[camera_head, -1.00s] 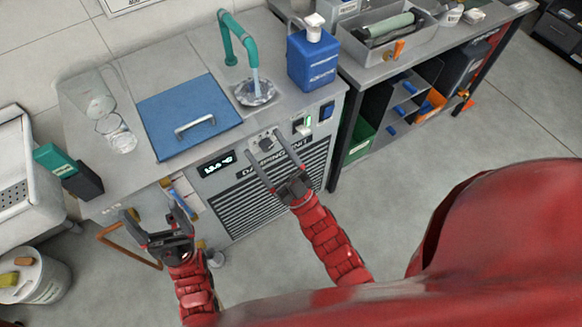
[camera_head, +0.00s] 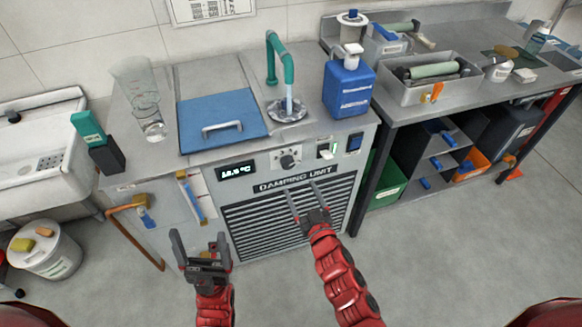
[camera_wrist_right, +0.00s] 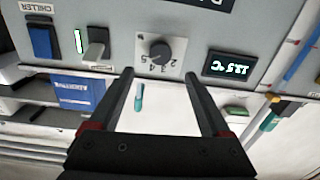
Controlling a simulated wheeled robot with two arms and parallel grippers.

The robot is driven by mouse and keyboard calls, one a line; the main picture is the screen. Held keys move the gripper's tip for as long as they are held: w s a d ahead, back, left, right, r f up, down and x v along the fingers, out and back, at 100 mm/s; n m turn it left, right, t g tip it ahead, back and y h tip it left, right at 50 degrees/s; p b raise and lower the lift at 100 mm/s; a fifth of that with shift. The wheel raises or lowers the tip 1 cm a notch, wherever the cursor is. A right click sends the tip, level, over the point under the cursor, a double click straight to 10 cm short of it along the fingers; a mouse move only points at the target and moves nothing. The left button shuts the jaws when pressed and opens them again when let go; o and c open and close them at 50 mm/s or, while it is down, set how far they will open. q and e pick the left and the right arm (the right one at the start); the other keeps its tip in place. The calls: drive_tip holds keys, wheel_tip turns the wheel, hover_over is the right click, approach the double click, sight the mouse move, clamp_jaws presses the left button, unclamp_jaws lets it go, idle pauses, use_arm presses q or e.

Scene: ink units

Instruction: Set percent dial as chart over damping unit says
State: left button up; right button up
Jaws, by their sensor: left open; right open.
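The damping unit (camera_head: 278,212) has a slatted front under a panel. A dark round dial (camera_head: 288,161) sits on that panel; in the right wrist view the dial (camera_wrist_right: 160,50) has digits around it, seen upside down. A chart (camera_head: 212,10) hangs on the wall above, cut by the top edge; its text is too small to read. My right gripper (camera_head: 302,188) is open and empty, below the dial in the head view. In the right wrist view its fingers (camera_wrist_right: 156,76) point towards the dial, apart from it. My left gripper (camera_head: 199,240) is open and empty, left of the slats.
A lit display (camera_head: 235,170) is left of the dial, showing a °C reading. A lit switch (camera_head: 327,149) and a blue switch (camera_head: 354,142) are to its right. A blue lid (camera_head: 222,116), running tap (camera_head: 280,60) and blue bottle (camera_head: 348,84) are on top.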

sight(289, 166)
drive_tip(key=x, duration=0.9)
drive_tip(key=shift+w+a, duration=0.2)
drive_tip(key=shift+w, duration=0.15)
clamp_jaws()
